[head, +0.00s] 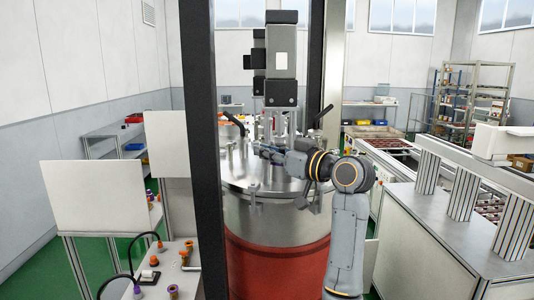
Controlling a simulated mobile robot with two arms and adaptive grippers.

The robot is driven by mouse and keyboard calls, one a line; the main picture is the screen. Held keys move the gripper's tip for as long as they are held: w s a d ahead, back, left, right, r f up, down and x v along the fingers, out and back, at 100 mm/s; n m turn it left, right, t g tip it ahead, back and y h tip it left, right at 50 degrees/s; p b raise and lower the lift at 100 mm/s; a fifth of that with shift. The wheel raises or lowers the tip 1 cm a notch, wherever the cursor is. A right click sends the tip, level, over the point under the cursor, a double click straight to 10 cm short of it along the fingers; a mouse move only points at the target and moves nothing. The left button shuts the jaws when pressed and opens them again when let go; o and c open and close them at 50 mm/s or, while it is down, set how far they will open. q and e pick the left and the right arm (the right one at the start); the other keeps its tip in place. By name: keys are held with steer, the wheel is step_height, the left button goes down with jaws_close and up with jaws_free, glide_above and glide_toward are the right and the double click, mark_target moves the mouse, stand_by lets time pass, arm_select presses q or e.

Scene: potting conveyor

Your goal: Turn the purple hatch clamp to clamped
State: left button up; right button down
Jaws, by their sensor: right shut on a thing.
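A steel tank lid (238,174) tops the red-bodied vessel (277,262) in the middle of the head view. My right gripper (259,149) reaches in from the right, low over the lid, beside the upright steel posts at its middle. It is shut on a small part there, which the fingers largely hide. I cannot make out a purple clamp or which way it is turned. Black levers stand at the lid's back left (233,121) and back right (322,116). My left gripper is not in view.
A dark upright post (205,150) stands close at the left of the vessel. A motor unit (281,50) hangs above the lid. A bench (185,283) with small coloured fittings is at the lower left. A grey cabinet (437,255) and a conveyor (395,160) are at the right.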

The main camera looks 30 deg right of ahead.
steer(key=shift+f, duration=0.1)
stand_by(0.3)
steer(key=c, duration=1.4)
jaws_free()
steer(key=shift+w, duration=0.15)
steer(key=v, duration=1.2)
